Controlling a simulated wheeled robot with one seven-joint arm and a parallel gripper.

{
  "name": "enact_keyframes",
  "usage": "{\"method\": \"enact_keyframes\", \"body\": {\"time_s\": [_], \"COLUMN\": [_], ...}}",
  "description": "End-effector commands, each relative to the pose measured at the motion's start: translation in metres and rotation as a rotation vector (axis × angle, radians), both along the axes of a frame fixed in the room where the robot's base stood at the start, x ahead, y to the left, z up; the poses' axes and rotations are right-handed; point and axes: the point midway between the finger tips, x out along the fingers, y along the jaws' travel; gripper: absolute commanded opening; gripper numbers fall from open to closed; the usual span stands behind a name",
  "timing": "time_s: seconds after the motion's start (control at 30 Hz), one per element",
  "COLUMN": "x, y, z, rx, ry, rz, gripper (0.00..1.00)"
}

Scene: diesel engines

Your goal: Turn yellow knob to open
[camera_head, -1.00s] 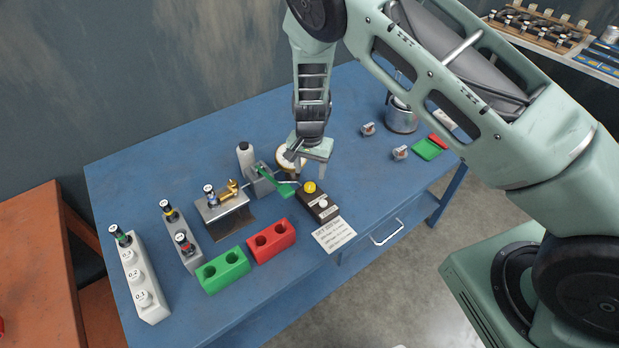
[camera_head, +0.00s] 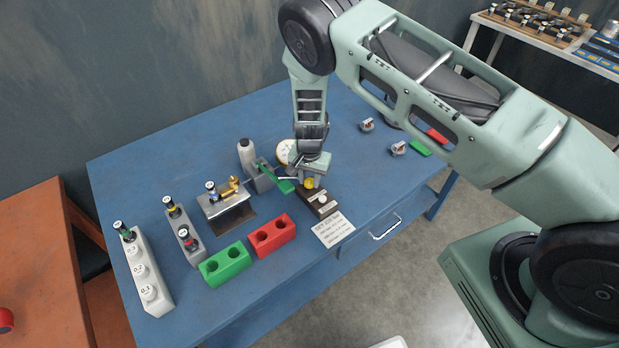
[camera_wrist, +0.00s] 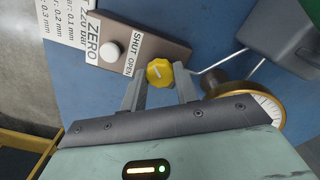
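The yellow knob (camera_wrist: 160,73) sits at the end of a dark brown block (camera_wrist: 150,42), beside a white label reading SHUT and OPEN. The knob also shows in the head view (camera_head: 308,183), just below my gripper (camera_head: 305,177). In the wrist view my gripper (camera_wrist: 158,92) is open, its two fingers apart, with the knob between and slightly beyond their tips. I cannot tell whether a finger touches it. A white round button (camera_wrist: 111,51) is on the same block, next to a ZERO label.
A round gauge (camera_wrist: 262,107) and a grey pump body (camera_wrist: 285,35) with a green lever (camera_head: 283,186) stand close to my gripper. Red (camera_head: 272,236) and green (camera_head: 225,263) holed blocks and a paper note (camera_head: 333,229) lie nearer the table's front edge.

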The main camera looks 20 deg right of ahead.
Motion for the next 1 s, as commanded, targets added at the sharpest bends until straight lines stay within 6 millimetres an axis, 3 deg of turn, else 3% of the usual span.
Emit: {"method": "enact_keyframes", "body": {"time_s": [0.47,1.0], "x": [0.001,0.0011], "y": [-0.0002,-0.0007], "z": [-0.0024,-0.0034], "rx": [0.001,0.0], "ry": [-0.002,-0.004], "rz": [0.104,0.583], "gripper": [0.07,0.08]}}
